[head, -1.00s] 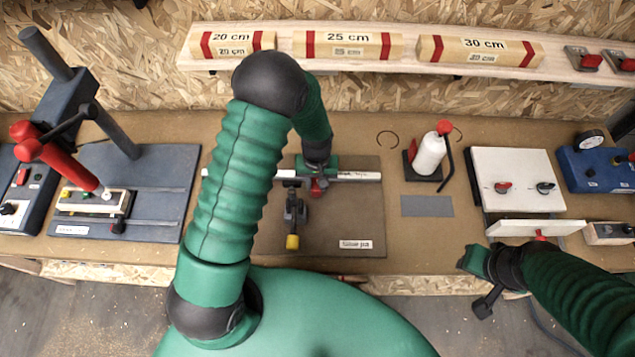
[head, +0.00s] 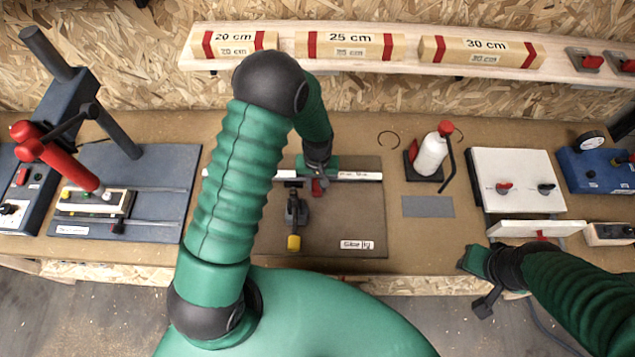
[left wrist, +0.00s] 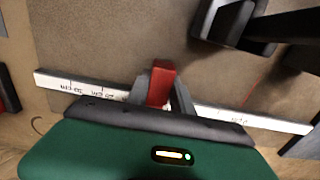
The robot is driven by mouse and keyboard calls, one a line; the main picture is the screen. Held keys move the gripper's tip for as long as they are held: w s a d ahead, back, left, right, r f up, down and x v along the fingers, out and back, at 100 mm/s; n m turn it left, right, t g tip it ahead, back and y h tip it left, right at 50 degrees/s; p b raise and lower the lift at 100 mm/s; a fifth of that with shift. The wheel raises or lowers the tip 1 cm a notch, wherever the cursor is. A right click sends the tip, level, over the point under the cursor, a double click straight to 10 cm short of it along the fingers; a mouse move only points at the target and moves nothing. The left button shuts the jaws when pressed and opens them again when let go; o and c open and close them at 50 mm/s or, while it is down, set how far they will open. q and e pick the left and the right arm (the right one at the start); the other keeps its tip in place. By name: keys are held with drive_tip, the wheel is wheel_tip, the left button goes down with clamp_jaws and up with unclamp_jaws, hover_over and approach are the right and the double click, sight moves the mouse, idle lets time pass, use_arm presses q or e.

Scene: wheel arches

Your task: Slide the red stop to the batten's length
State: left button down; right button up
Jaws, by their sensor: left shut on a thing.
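The red stop (head: 318,186) sits on a white marked rail (head: 360,176) along the back of a brown jig board (head: 350,215). My left gripper (head: 317,172) is over the rail and shut on the stop. In the left wrist view the red stop (left wrist: 161,83) stands between the two grey fingers (left wrist: 158,98), with the rail (left wrist: 75,84) running out on both sides. Three wooden battens lie on the shelf, marked 20 cm (head: 234,44), 25 cm (head: 350,46) and 30 cm (head: 482,51). My right gripper (head: 478,280) hangs near the bench's front edge; its fingers are unclear.
A black clamp with a yellow tip (head: 293,242) stands on the jig board, just in front of the rail. A white bottle (head: 430,153) stands to the right. A drill press (head: 60,110) is at the left. A white board fixture (head: 515,175) is at the right.

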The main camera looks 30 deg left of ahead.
sight(334, 190)
use_arm(q)
drive_tip(key=d, duration=0.1)
drive_tip(key=w+d, duration=0.2)
drive_tip(key=d, duration=0.1)
drive_tip(key=shift+b, duration=0.3)
drive_tip(key=shift+w+d, duration=0.2)
drive_tip(key=shift+d, duration=0.15)
drive_tip(key=c, duration=1.1)
unclamp_jaws()
drive_tip(key=shift+a, duration=0.1)
drive_tip(key=shift+s, duration=0.1)
drive_tip(key=shift+r, duration=0.1)
wheel_tip(334, 190, up, 16)
drive_tip(key=shift+r+b, duration=0.25)
drive_tip(key=shift+b, duration=0.8)
